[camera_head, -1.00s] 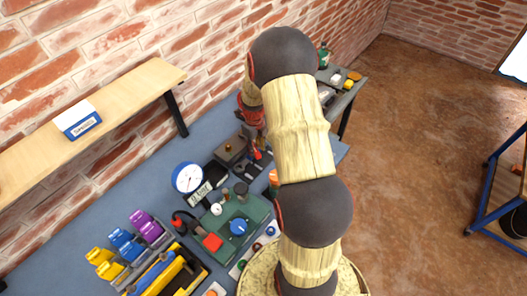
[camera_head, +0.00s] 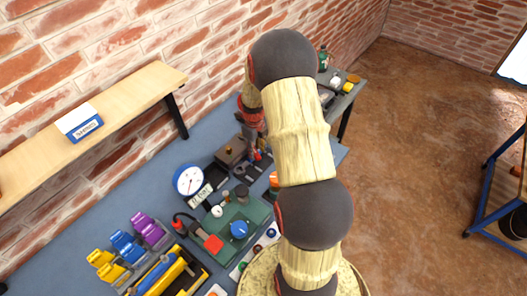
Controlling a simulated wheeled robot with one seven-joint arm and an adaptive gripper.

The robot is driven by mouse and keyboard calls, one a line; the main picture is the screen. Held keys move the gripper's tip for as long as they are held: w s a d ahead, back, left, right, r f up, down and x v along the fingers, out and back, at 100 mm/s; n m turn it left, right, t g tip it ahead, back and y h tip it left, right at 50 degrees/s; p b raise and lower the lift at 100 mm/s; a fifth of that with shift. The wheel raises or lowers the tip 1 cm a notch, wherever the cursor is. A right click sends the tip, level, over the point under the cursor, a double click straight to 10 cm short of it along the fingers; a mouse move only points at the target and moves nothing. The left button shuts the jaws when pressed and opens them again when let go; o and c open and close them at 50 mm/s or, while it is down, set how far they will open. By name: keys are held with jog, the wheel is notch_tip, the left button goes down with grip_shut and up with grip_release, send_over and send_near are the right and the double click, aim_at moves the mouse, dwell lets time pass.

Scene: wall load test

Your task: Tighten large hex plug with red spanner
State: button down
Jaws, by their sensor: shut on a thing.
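My gripper (camera_head: 250,136) is small and far off at the back of the blue bench, below the red and dark wrist of my arm. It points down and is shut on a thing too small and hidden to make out. A brown block (camera_head: 231,151) with a brass-coloured top piece (camera_head: 229,149) stands just left of and below the gripper. I cannot tell whether that piece is the large hex plug. Small red and blue items show close to the gripper's right side. I cannot tell whether one is the red spanner. My own arm covers part of this area.
A white dial gauge (camera_head: 188,180) stands left of the block. A green box (camera_head: 238,226) with a red and a blue part lies nearer. Yellow, blue and purple holders (camera_head: 127,243) are at lower left. A wooden shelf (camera_head: 80,128) juts from the brick wall.

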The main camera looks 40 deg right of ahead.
jog(key=shift+s+a+r+p, duration=0.25)
jog(key=shift+a+r+p, duration=0.25)
jog(key=shift+r, duration=0.15)
jog(key=shift+s+a+r+p, duration=0.25)
jog(key=shift+a+r+p, duration=0.15)
jog(key=shift+r, duration=0.25)
jog(key=shift+a+r+p, duration=0.25)
jog(key=shift+r+p, duration=0.2)
jog(key=shift+r, duration=0.3)
jog(key=shift+a, duration=0.1)
